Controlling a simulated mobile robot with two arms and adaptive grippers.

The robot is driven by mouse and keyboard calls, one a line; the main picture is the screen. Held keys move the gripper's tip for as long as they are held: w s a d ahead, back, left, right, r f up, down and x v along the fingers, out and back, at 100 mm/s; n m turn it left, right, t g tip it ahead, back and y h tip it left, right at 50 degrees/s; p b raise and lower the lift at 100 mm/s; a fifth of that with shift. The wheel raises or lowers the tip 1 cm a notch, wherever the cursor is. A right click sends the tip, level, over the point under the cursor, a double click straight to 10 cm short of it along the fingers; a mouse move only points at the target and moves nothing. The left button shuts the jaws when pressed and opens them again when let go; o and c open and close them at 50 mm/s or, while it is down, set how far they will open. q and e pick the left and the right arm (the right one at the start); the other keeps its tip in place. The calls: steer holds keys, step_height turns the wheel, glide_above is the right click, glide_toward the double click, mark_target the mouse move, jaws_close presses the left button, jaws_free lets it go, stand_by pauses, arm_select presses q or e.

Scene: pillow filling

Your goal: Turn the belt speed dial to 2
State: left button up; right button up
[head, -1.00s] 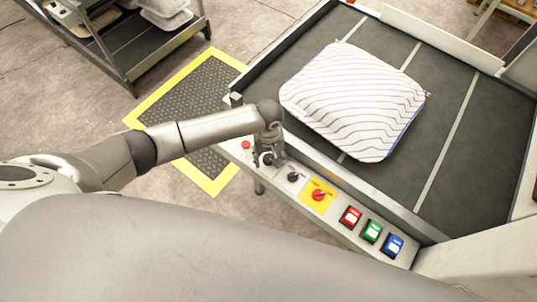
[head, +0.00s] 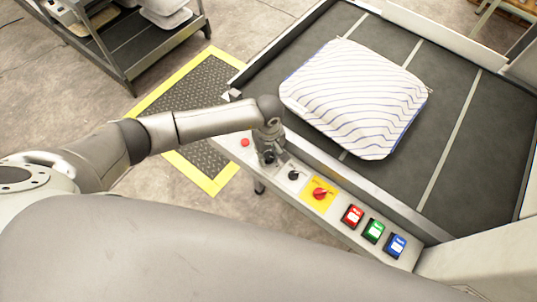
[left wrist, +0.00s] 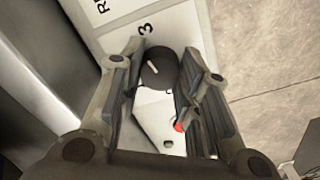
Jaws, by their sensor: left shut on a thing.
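A dark round dial (left wrist: 160,74) with a pale pointer line sits between my left gripper's fingers in the left wrist view. A printed "3" (left wrist: 146,29) is on the white panel beside it, and the pointer leans roughly toward it. Other scale marks are hidden. My left gripper (head: 267,150) reaches down over the control panel and is shut on the dial, which is mostly covered in the head view. My right gripper is not in view.
The panel (head: 338,218) also carries a red button (head: 245,142), another black knob (head: 294,175), a red switch on a yellow plate (head: 320,194), and red, green and blue buttons. A striped pillow (head: 355,98) lies on the dark belt (head: 455,170) behind.

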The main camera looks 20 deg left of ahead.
mark_target(268, 155)
arm_select(q)
steer(key=n+b, duration=0.2)
steer(key=n, duration=0.2)
steer(key=shift+f, duration=0.1)
steer(key=shift+n+b, duration=1)
steer(key=shift+n, duration=1.6)
steer(key=o, duration=1.1)
steer(key=shift+r, duration=0.2)
step_height(268, 155, up, 12)
steer(key=shift+f, duration=0.1)
